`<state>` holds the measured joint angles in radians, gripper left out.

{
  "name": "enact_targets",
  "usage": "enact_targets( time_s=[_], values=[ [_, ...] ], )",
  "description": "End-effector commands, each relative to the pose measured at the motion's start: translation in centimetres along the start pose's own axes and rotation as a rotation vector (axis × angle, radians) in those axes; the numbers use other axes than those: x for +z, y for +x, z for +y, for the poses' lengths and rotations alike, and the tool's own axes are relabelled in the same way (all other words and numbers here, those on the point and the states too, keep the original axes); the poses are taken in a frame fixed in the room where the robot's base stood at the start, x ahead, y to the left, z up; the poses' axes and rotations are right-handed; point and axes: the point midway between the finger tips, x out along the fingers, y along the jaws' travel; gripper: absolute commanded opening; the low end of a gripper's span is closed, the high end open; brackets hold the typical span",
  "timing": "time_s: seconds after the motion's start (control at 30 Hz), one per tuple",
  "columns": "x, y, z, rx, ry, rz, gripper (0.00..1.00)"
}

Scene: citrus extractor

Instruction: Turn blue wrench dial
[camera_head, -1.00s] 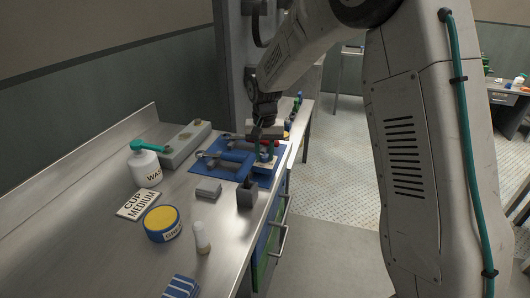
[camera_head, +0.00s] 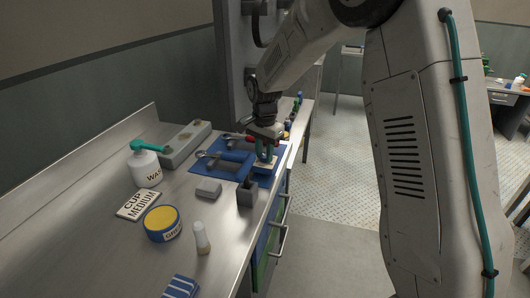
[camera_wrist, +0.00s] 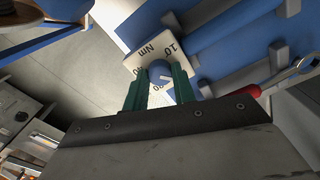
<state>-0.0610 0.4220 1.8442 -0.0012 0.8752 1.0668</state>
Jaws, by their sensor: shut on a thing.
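The blue dial (camera_wrist: 158,71) is a small round knob with a white pointer line, set on a white scale plate (camera_wrist: 172,49) marked "Nm" and "10". My gripper (camera_wrist: 160,82) has its two green fingers on either side of the dial and is shut on it. In the head view my gripper (camera_head: 265,152) reaches down over the white plate (camera_head: 265,163) at the right of the blue mat (camera_head: 208,173). The dial itself is hidden by my fingers there.
Wrenches (camera_head: 206,155) and a blue holder (camera_head: 232,157) lie on the mat. A dark open box (camera_head: 247,195), a grey block (camera_head: 208,189), a white bottle (camera_head: 145,166) and a blue-yellow tin (camera_head: 162,223) stand nearby. The bench's right edge is close to my gripper.

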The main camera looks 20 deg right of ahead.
Motion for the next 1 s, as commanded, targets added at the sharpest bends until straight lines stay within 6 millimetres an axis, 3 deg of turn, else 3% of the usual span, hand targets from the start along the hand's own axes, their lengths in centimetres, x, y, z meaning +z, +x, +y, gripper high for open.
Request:
enact_targets(
  time_s=[0.5, 0.53, 0.6, 0.87, 1.0],
  values=[
    [0.0, 0.0, 0.0, 0.0, 0.017, 0.0, 0.03],
    [0.0, 0.0, 0.0, 0.0, 0.017, 0.0, 0.35],
    [0.0, 0.0, 0.0, 0.0, 0.016, 0.0, 0.49],
    [0.0, -0.1, 0.0, 0.0, 0.016, 0.0, 0.49],
    [0.0, -1.2, 0.0, -0.002, 0.016, 0.001, 0.49]
  ],
)
